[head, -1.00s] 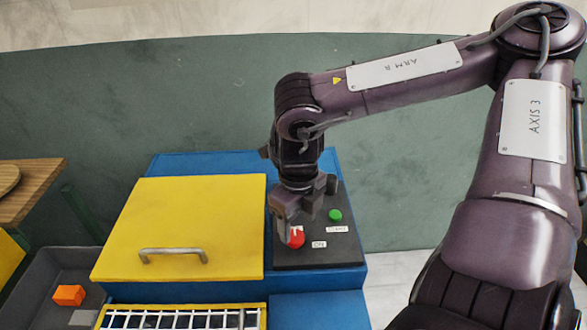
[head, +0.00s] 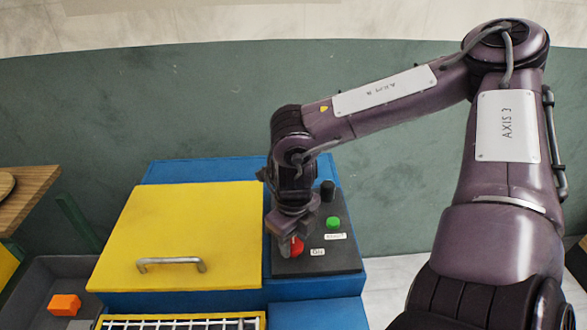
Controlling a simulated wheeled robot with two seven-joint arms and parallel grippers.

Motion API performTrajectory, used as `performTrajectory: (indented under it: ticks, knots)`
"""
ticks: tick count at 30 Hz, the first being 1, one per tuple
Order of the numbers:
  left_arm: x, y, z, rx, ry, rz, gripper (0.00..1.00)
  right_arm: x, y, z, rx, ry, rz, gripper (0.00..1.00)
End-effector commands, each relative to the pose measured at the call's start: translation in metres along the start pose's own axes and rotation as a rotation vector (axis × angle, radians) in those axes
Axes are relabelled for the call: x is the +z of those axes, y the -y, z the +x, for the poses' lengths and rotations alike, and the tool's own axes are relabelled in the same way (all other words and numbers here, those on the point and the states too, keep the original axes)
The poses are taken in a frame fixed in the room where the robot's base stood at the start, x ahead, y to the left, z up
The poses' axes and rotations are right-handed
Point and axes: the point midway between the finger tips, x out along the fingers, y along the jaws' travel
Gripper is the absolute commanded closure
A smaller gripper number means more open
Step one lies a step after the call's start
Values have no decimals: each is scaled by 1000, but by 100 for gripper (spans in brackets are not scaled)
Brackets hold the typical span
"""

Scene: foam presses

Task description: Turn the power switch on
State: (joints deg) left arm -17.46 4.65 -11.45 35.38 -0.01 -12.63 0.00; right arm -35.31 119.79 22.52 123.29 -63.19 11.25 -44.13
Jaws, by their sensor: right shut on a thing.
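The power switch, a red knob (head: 292,248), is on the dark control panel (head: 345,262) at the right of the blue machine. My right gripper (head: 293,238) comes down over it from above and is shut on it. The gripper hides the upper part of the red knob. A small white label (head: 317,252) lies just right of it. My left gripper is not in view.
A green button (head: 333,222) and a black knob (head: 327,190) stand close to the gripper on the same panel. A yellow lid (head: 190,225) with a metal handle (head: 171,263) is to the left. A grey bin with an orange block (head: 64,305) is at lower left.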

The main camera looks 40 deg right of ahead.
Motion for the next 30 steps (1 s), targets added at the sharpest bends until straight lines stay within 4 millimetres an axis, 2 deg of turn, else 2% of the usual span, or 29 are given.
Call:
performTrajectory:
  ticks: [7,14,30]
  knots:
    - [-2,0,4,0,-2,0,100,0,0,1,-2,0,24,85]
    - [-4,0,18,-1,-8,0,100,1,0,2,-2,3,131,85]
    - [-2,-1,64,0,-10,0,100,1,0,3,-2,4,622,85]
